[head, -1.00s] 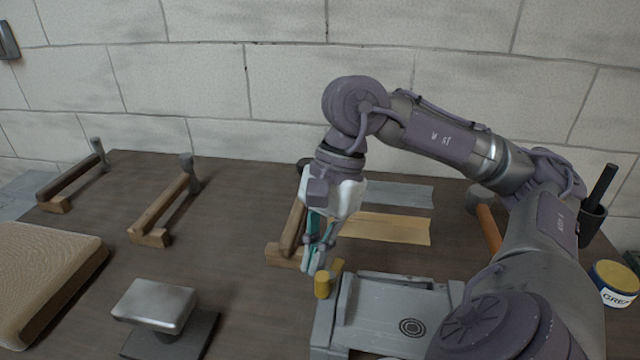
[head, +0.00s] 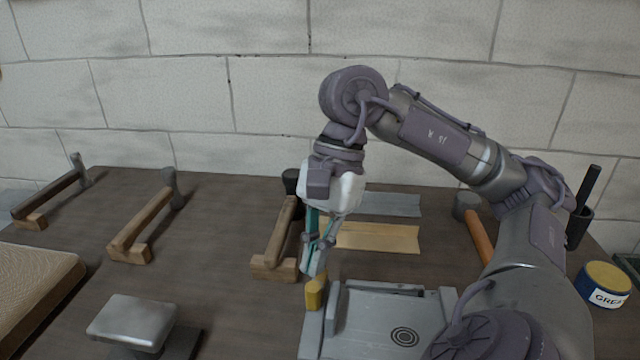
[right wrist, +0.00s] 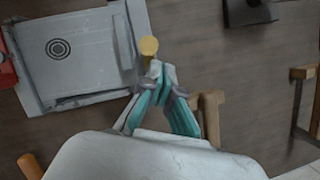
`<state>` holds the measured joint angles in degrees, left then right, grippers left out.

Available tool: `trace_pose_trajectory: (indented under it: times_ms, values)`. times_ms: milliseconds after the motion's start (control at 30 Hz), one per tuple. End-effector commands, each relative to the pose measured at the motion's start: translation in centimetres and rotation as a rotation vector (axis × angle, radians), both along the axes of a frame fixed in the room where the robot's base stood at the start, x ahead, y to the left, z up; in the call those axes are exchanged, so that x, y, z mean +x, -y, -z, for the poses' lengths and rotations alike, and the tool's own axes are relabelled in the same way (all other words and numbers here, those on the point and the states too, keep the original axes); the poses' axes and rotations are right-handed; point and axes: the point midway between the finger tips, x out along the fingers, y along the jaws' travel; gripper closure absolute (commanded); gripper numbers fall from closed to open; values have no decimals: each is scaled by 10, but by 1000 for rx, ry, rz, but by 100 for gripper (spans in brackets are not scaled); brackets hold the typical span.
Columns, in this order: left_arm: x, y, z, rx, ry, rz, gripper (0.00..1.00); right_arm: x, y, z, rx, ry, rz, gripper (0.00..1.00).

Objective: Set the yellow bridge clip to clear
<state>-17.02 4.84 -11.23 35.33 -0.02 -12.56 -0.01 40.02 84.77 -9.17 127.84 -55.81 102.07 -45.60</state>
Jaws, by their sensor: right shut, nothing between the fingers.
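The yellow bridge clip (head: 315,292) stands at the left back corner of the grey frame (head: 372,318) in the head view. In the right wrist view the clip (right wrist: 149,46) shows as a round yellow end at the frame's edge. My right gripper (head: 314,268) is shut and empty, with its fingertips just above and behind the clip. In the right wrist view the fingertips (right wrist: 157,72) are right beside the clip; I cannot tell whether they touch it. The clip's lower part is partly hidden. My left gripper is not in view.
A metal block (head: 132,318) is at front left.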

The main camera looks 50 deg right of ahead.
Motion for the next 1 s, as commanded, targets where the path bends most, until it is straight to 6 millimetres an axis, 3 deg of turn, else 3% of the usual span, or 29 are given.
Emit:
trace_pose_trajectory:
  times_ms: [300, 633, 1000]
  values:
    - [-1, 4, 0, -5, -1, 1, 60, 2, 17, -44, 2, 7, -4, 100]
    - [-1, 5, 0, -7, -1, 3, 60, 2, 24, -61, 0, 3, -1, 100]
    - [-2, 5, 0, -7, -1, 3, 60, 2, 25, -64, 0, 1, -2, 100]
